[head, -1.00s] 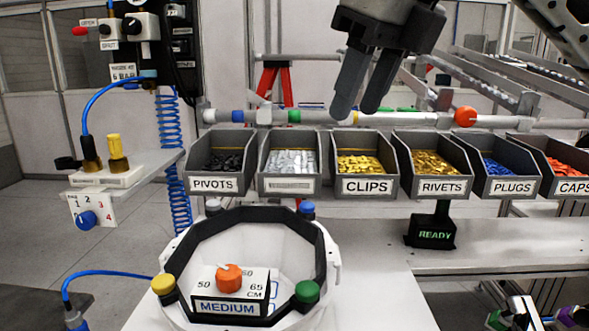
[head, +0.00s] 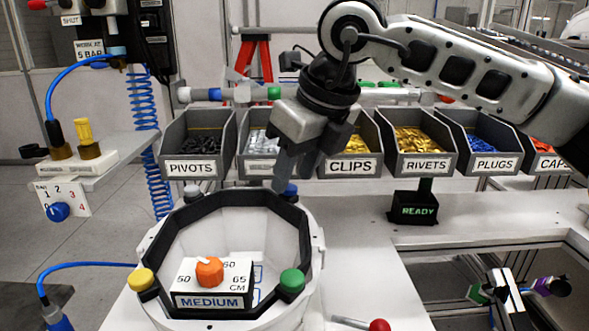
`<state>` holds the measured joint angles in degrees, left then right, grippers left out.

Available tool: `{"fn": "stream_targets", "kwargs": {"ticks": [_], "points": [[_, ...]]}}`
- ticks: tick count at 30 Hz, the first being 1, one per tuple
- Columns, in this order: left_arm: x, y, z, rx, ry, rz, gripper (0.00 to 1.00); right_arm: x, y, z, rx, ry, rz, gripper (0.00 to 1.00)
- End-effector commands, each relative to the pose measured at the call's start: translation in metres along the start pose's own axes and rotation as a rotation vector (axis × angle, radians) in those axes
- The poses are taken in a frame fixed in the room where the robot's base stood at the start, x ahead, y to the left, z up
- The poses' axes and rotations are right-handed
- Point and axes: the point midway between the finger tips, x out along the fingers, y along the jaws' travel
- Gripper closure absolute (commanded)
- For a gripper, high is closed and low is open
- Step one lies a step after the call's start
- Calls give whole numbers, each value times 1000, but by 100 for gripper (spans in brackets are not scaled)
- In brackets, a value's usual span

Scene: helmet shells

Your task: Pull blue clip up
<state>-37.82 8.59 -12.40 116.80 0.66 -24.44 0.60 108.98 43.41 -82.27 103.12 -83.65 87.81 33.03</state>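The blue clip (head: 290,190) sits at the back right of the black octagonal rim of the white helmet shell (head: 313,262). My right gripper (head: 291,183) points down right at the blue clip. Its two dark fingers show a narrow gap and look open. The near finger partly covers the clip, and I cannot tell whether it touches it. A yellow clip (head: 141,279), a green clip (head: 291,281) and a grey clip (head: 192,193) sit around the same rim. My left gripper is not in view.
A block with an orange knob (head: 209,270), marked MEDIUM, stands inside the rim. A row of labelled bins, including CLIPS (head: 350,167), stands behind. A READY sign (head: 415,210) is to the right. A red-ended lever (head: 379,325) lies in front. The white tabletop between is clear.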

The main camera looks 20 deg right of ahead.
Motion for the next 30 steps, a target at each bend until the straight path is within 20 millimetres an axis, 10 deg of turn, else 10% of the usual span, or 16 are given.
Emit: {"fn": "stream_targets", "kwargs": {"ticks": [12, 17, 30], "points": [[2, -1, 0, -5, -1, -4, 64, 11, 0, 0, -2, -1, 0, 60], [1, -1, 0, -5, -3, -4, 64, 10, 0, 0, -2, -1, 0, 99], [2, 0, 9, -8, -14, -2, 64, 4, 1, 3, -1, -2, 0, 100]]}}
